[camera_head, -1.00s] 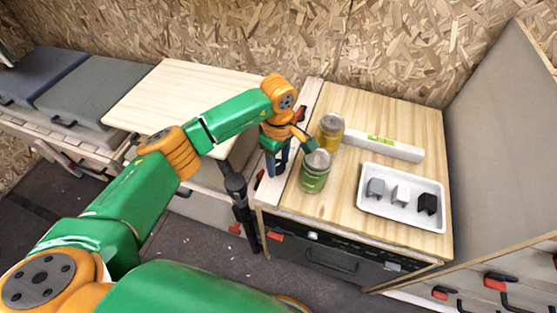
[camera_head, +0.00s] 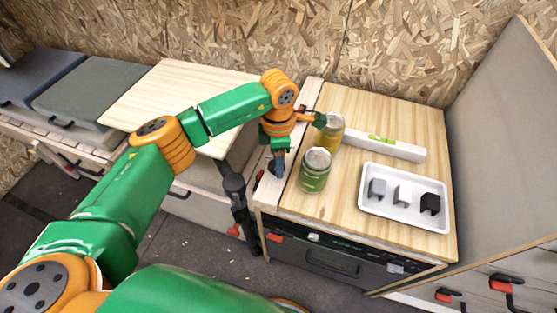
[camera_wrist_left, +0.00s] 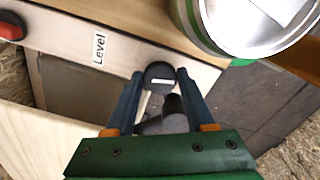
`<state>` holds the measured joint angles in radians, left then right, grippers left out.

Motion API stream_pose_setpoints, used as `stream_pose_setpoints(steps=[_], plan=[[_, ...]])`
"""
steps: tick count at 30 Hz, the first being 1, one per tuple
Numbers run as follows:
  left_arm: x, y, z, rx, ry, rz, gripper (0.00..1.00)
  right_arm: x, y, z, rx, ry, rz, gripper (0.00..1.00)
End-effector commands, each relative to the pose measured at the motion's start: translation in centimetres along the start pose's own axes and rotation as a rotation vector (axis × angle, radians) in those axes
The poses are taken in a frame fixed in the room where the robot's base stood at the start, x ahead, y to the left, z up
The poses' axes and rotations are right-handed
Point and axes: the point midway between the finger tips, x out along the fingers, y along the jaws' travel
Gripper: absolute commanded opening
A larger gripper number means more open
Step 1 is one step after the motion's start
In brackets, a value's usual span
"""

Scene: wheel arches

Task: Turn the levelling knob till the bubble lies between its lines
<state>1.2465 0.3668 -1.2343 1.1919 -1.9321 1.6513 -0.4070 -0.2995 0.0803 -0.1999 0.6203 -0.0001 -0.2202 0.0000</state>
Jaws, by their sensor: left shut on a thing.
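The levelling knob (camera_wrist_left: 160,74) is dark and round with a pale mark, beside a "Level" label (camera_wrist_left: 99,49) on the pale edge strip in the left wrist view. My left gripper (camera_wrist_left: 160,77) has its two blue fingers shut on the knob's sides. In the head view the same gripper (camera_head: 277,169) points down at the worktop's left edge and hides the knob. The white spirit level (camera_head: 395,148) lies across the worktop with a green vial (camera_head: 381,140). The bubble and its lines are too small to tell. My right gripper is out of view.
A green-labelled jar (camera_head: 315,171) stands just right of the gripper, with a yellow jar (camera_head: 330,134) behind it. A white tray (camera_head: 402,217) holds a few small grey and black blocks. A lower wooden board (camera_head: 165,92) lies to the left.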

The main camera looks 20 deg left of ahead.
Motion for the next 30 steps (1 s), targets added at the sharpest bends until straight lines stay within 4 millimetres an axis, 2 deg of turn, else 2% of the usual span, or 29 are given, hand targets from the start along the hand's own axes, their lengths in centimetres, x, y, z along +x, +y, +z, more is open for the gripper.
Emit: stream_pose_setpoints(steps=[30], plan=[[0.00, 0.32, -0.22, -0.946, 0.002, 0.000, 0.00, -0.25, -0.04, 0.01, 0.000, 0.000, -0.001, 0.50]])
